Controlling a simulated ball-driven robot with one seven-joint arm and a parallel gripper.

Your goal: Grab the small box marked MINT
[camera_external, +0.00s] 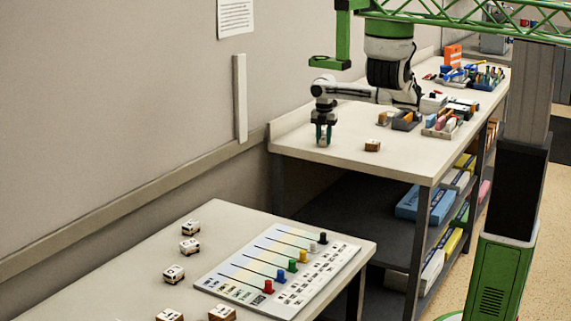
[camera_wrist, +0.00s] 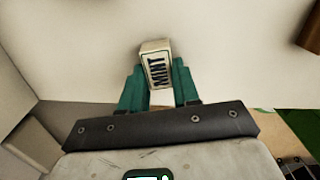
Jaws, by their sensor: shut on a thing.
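The small box marked MINT (camera_wrist: 156,66) is white with dark lettering. In the wrist view it sits between the two teal fingers of my gripper (camera_wrist: 159,82), with one finger on each side of it. My gripper is shut on it. In the external view my gripper (camera_external: 324,142) points down at the left part of the far table (camera_external: 330,151). The box is hard to make out between the fingers there. I cannot tell whether it touches the tabletop.
A dark tray (camera_external: 405,122) and other supplies stand further right. The near table (camera_external: 235,225) holds a board with coloured pegs (camera_external: 260,265) and several small boxes. The wall is close on the left.

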